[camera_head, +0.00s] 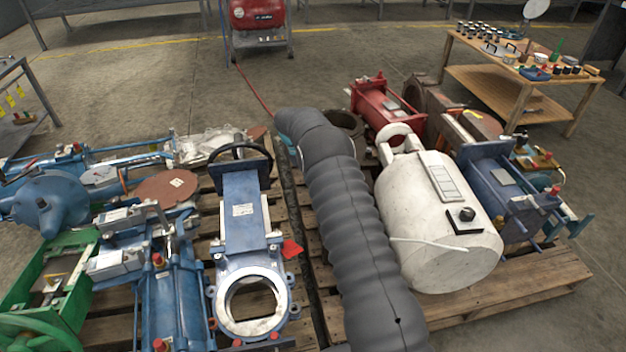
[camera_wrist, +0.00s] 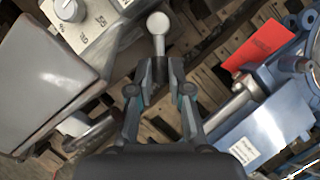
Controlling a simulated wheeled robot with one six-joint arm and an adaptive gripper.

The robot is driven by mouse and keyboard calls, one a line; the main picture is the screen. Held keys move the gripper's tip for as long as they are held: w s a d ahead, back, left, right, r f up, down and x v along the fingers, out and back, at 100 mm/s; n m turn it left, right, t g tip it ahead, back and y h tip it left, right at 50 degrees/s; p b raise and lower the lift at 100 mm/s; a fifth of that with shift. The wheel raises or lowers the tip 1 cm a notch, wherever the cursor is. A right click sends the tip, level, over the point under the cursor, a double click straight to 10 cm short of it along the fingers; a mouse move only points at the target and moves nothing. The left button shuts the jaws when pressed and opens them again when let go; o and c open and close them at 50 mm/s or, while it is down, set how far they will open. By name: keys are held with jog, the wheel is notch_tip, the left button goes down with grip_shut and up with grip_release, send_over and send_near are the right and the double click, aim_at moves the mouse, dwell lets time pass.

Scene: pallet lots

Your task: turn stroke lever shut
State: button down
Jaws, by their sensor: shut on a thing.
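The stroke lever (camera_wrist: 158,38) shows in the wrist view as a pale shaft with a round ball knob at its top. My gripper (camera_wrist: 161,72) is shut on the lever's shaft, with the knob standing out past the fingertips. A light grey housing with a dark-marked scale (camera_wrist: 100,22) and a round grey knob (camera_wrist: 70,9) lies to the upper left of the lever. In the head view my dark sleeved arm hides both the gripper and the lever.
A blue valve (camera_head: 240,190) with a round flange and a red flag (camera_head: 291,249) stands left of my arm; the flag also shows in the wrist view (camera_wrist: 262,50). Wooden pallets (camera_head: 490,295) carry several machines.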

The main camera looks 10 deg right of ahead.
dwell(0.4)
jog(key=c, duration=1.1)
grip_release()
jog(key=shift+d, duration=0.1)
jog(key=s+n+t+b, duration=0.55)
jog(key=n+b, duration=0.25)
jog(key=n, duration=0.6)
jog(key=s+p+v, duration=0.1)
jog(key=p+v, duration=0.2)
jog(key=v, duration=1.2)
jog(key=s+d+r+m+y+p, duration=0.1)
jog(key=s+d+r+m, duration=0.2)
jog(key=s+r+m, duration=0.5)
jog(key=shift+s+d+r+t+y, duration=0.25)
jog(key=shift+s+r+t+y, duration=0.1)
jog(key=shift+s+r, duration=1.25)
